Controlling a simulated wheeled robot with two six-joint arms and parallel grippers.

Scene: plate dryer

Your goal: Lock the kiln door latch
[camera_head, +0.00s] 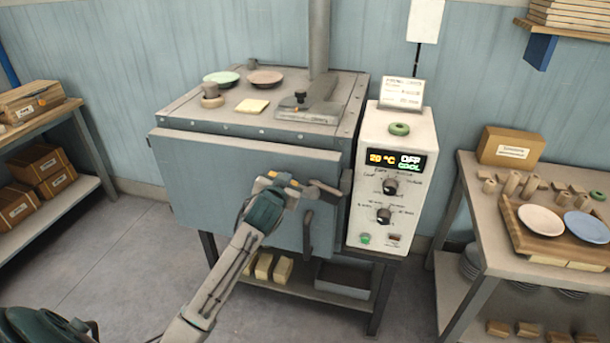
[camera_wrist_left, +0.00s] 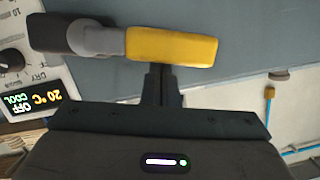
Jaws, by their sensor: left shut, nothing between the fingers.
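The blue-grey kiln door (camera_head: 215,180) covers the front of the kiln, with a dark vertical handle (camera_head: 307,235) low on its right side. The latch has a dark lever (camera_head: 327,190) near the door's right edge, lying roughly level. In the left wrist view the latch shows a dark lever end (camera_wrist_left: 62,35), a grey hub (camera_wrist_left: 98,40) and a yellow bar (camera_wrist_left: 172,47). My left gripper (camera_head: 284,181) is shut and empty in front of the door at the latch. In the wrist view its fingertips (camera_wrist_left: 162,70) meet the yellow bar; actual contact cannot be told. My right gripper is out of view.
The white control box (camera_head: 350,215) stands right of the door; its display reads 20 °C, OFF, COOL. Plates and small items lie on the kiln top (camera_head: 195,100). A shelf (camera_head: 40,225) stands at left, a table (camera_head: 470,245) at right. Floor in front is clear.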

